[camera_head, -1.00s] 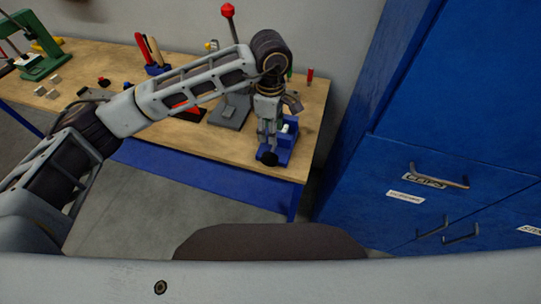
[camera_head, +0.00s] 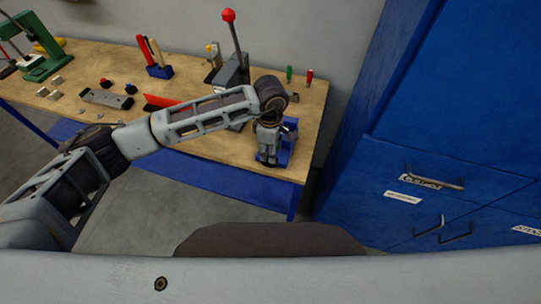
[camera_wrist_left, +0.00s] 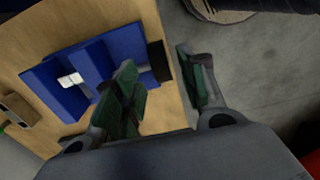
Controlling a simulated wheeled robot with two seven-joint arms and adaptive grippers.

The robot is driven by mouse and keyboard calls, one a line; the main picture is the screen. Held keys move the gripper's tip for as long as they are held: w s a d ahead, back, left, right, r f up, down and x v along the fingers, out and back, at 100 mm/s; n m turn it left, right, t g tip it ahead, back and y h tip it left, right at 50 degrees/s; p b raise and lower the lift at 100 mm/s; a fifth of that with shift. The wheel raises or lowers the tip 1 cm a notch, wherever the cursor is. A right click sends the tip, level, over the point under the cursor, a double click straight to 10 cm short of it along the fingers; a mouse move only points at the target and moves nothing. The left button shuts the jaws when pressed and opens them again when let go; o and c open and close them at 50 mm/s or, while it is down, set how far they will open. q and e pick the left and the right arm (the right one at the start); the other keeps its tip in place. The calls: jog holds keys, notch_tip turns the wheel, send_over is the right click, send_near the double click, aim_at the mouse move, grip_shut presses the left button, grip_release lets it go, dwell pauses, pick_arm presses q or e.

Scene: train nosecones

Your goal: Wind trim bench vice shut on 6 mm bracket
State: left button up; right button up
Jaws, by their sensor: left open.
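The blue trim bench vice (camera_head: 287,147) stands at the bench's front right corner, partly hidden by my left gripper. In the left wrist view the vice (camera_wrist_left: 113,48) shows blue jaws with a small white piece (camera_wrist_left: 72,79) between them, likely the bracket. A dark handle (camera_wrist_left: 158,60) sticks out from its front. My left gripper (camera_head: 267,160) points down at the vice's front. In the wrist view its green-padded fingers (camera_wrist_left: 160,87) are open, with the dark handle seen in the gap between them, apparently untouched. Whether the jaws touch the white piece is unclear. My right gripper is not in view.
A grey lever press (camera_head: 232,75) with a red knob stands behind my left arm. A blue holder with red-handled tools (camera_head: 158,70) and a green press (camera_head: 45,65) are farther left. A blue cabinet (camera_head: 400,160) stands close to the bench's right.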

pick_arm(q)
jog(key=shift+f+p, duration=0.45)
jog(key=shift+f, duration=2)
grip_shut()
